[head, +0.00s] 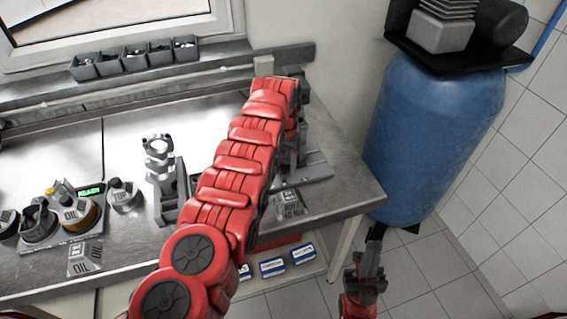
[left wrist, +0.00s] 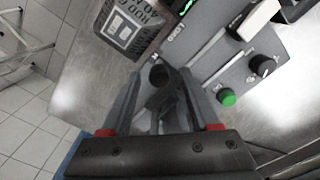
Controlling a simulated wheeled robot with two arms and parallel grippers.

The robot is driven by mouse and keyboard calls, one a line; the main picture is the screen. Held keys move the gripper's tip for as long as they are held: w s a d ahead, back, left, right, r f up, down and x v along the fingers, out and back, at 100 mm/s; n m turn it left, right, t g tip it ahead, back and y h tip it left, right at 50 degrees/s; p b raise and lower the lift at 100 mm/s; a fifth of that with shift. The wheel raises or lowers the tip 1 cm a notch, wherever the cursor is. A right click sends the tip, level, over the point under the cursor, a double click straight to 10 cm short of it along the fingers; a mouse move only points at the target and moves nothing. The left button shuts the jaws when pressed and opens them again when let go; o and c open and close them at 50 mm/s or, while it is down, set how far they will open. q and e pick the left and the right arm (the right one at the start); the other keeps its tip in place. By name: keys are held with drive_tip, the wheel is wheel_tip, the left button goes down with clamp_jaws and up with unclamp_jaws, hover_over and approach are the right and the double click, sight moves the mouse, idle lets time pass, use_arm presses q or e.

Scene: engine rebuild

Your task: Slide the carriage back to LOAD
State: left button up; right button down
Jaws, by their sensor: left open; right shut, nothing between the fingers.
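My left gripper (left wrist: 160,88) is open, its two grey fingers on either side of a dark round knob (left wrist: 158,76). I cannot tell whether a finger touches the knob, or whether the knob belongs to the carriage. A grey panel (left wrist: 222,75) beside it carries the label LOAD (left wrist: 176,31) and a long slot. In the head view my left arm reaches across the bench, and its gripper (head: 289,162) points down, partly hidden, at the grey station base (head: 318,170). My right gripper (head: 371,262) is shut and empty, right of the bench.
A green button (left wrist: 227,97) and a black dial (left wrist: 262,65) sit on the panel. A rod torque sign (head: 292,203) stands at the bench's front edge. A grey stand (head: 165,185) and oil containers (head: 78,213) are left of my arm. A blue tank (head: 430,140) stands at right.

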use_arm(q)
drive_tip(key=shift+f, duration=0.1)
drive_tip(key=shift+c, duration=0.4)
drive_tip(key=shift+c, duration=1.1)
clamp_jaws()
